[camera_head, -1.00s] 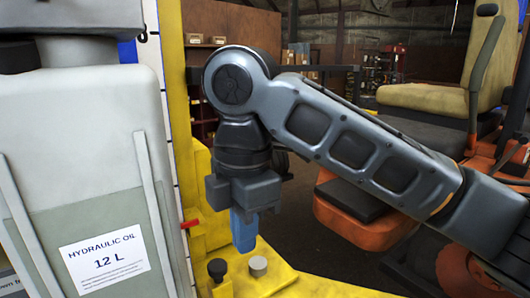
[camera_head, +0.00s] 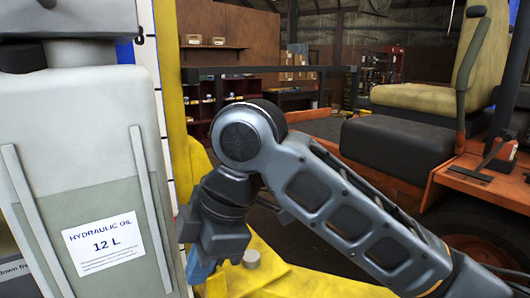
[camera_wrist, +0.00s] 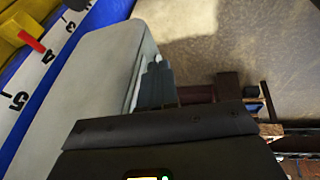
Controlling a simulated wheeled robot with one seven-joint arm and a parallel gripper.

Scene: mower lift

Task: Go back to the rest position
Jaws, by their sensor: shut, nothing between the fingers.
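My gripper (camera_head: 198,268) hangs from my bent arm at the lower left of the middle in the head view. Its blue fingers point down and are shut with nothing between them. It is just right of the hydraulic oil tank (camera_head: 70,160) in the picture; I cannot tell whether they touch. In the wrist view, the fingers (camera_wrist: 155,84) show beside the pale tank wall (camera_wrist: 85,75).
A numbered scale (camera_wrist: 45,70) with a red pointer (camera_wrist: 32,41) runs beside the tank. An orange vehicle with a beige seat (camera_head: 430,98) stands at the right.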

